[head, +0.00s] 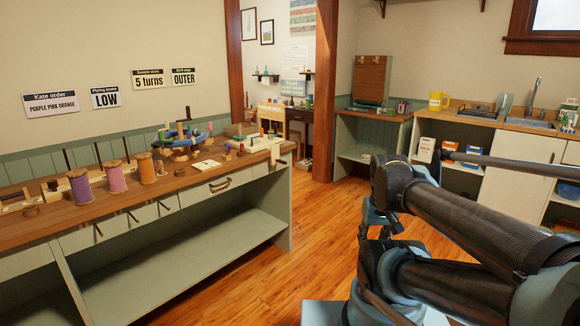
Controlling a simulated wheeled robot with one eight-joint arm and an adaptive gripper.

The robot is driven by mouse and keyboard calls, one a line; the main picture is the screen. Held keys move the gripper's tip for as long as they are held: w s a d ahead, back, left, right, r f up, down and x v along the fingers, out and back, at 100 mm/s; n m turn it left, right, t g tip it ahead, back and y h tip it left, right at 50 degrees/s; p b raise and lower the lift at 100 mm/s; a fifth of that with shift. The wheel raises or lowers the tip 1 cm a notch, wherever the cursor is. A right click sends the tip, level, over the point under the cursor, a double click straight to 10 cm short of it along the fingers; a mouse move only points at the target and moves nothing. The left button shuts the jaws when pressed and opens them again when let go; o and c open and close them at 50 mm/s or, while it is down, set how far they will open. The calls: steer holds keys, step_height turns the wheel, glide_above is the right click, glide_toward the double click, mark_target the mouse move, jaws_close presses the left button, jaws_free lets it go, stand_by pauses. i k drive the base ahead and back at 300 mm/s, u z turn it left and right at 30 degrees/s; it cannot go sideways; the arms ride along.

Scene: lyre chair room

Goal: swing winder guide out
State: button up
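A round wooden device with blue yarn or a blue ring (182,138) stands on the long wooden workbench (215,176), toward its right end. Small wooden parts with upright pegs (262,142) stand to its right, near the bench's end. I cannot tell which of these is the winder, and its guide is too small to make out. My dark jointed arm fills the lower right, apart from the bench. The fingers of my gripper do not show.
A purple spool (80,190), a pink spool (115,178) and an orange spool (146,168) stand along the bench. Drawers with handles (220,184) and an open shelf lie below. Clear wooden floor (250,285) lies before the bench. A sink counter (470,118) stands behind my arm.

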mark_target(261, 136)
steer(key=u, duration=0.05)
steer(key=k, duration=0.65)
steer(key=u, duration=0.5)
steer(key=i, duration=1.8)
steer(key=z, duration=0.55)
